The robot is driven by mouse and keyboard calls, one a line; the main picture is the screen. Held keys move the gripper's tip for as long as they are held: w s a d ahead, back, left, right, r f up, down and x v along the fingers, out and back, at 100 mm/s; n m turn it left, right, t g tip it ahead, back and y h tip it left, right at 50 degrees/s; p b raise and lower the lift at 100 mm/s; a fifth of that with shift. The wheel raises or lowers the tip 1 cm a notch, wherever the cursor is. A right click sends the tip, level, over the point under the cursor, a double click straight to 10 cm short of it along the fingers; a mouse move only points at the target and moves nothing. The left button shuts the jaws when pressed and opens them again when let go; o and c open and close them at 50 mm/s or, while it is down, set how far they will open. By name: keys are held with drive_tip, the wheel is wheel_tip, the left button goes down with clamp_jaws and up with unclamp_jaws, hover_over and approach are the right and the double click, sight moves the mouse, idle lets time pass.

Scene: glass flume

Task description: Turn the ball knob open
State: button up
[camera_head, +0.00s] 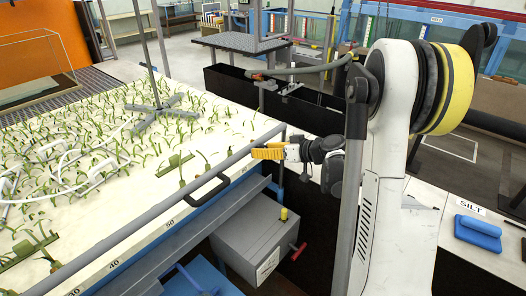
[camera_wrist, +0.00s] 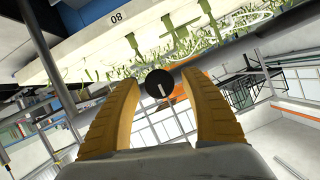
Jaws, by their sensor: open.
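A round dark knob (camera_wrist: 158,83) with a short pale line on its face shows in the wrist view, in the gap between my fingertips. It looks like the ball knob. My gripper (camera_wrist: 160,88) has its two yellow fingers apart, one on each side of the knob; I cannot tell whether either touches it. In the head view my gripper (camera_head: 256,153) is beside the flume's near side, close to the right end of the grey rail (camera_head: 150,215), fingers pointing left. I cannot make out the knob there.
The white flume bed (camera_head: 105,165) holds many green plants. A black handle (camera_head: 197,192) sticks out along the near side, left of my gripper. Below is a grey box (camera_head: 250,243) with a yellow knob (camera_head: 284,213) and red handle (camera_head: 298,252).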

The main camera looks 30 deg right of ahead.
drive_tip(key=shift+w+f, duration=0.1)
drive_tip(key=shift+w, duration=0.1)
drive_tip(key=shift+c, duration=0.6)
clamp_jaws()
